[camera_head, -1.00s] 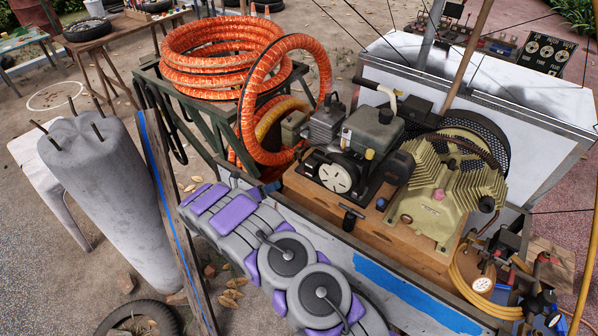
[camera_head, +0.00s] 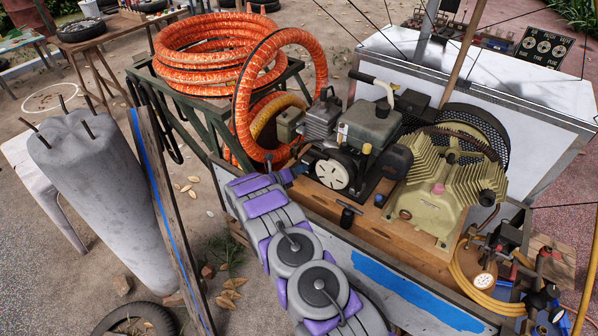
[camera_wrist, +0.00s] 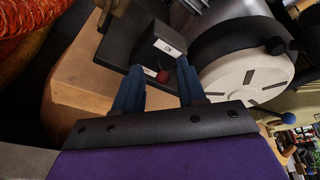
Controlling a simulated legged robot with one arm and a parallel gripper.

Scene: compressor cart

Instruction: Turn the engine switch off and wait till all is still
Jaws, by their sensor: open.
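The engine (camera_head: 352,140) sits on the wooden deck of the cart, with a white round cover (camera_head: 332,174) on its near side. The cover also fills the right of the wrist view (camera_wrist: 248,78). In the wrist view a dark switch box (camera_wrist: 152,48) carries a white label reading ON and a small red ball-tipped lever (camera_wrist: 163,76). My gripper (camera_wrist: 160,68) is open, its two blue fingers on either side of the red ball in the picture. Contact cannot be told. In the head view my gripper (camera_head: 291,174) is at the engine's left; the switch is not clear there.
The beige compressor (camera_head: 437,195) with a dark wheel stands right of the engine. An orange hose coil (camera_head: 205,60) on a green stand is close at left. A blue ball knob (camera_wrist: 288,118) lies right of my gripper. A gauge and yellow hose (camera_head: 460,275) are at lower right.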

